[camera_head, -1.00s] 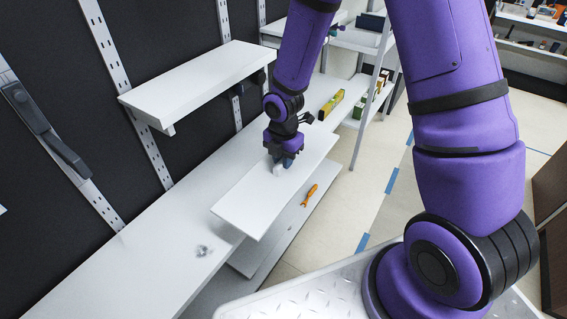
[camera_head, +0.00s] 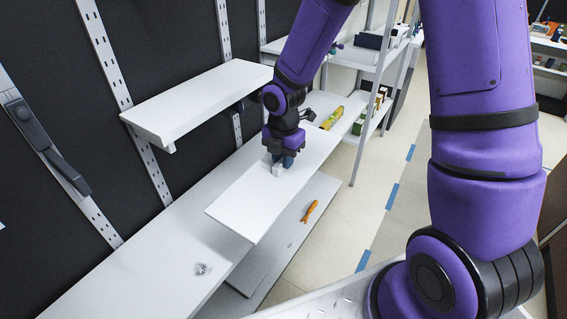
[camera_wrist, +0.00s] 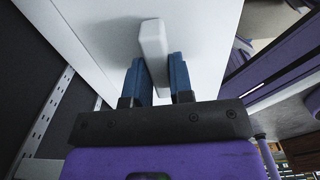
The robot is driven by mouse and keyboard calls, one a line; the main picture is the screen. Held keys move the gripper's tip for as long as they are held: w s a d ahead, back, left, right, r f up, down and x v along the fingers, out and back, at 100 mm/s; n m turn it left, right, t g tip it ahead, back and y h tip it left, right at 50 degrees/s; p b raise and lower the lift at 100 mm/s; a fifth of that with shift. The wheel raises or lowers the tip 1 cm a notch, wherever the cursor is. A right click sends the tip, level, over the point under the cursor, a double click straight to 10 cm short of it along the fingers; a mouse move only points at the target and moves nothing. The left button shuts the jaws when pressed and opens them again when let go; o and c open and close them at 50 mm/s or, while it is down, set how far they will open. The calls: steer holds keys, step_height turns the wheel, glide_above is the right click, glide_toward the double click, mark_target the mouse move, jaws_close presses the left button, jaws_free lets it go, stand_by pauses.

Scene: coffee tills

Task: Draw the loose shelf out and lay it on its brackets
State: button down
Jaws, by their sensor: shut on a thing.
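The loose shelf (camera_head: 250,200) is a flat white board with a small white grip block (camera_head: 277,170) on its top face. My gripper (camera_head: 284,160) points down and is shut on this block; the wrist view shows the block (camera_wrist: 153,42) between its blue fingers (camera_wrist: 157,82). The board looks level and lies over the front part of a long white lower shelf (camera_head: 150,265), its near edge out past that shelf's front. I cannot tell whether it touches the surface beneath. No free brackets are clearly visible.
A white upper shelf (camera_head: 195,97) hangs on slotted wall strips (camera_head: 107,62). An orange tool (camera_head: 310,211) lies on a lower board. A yellow box (camera_head: 332,118) stands beyond my gripper. A metal rack (camera_head: 375,100) is at the back. Floor is clear to the right.

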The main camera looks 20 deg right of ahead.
step_height(320, 180, up, 19)
stand_by(2.3)
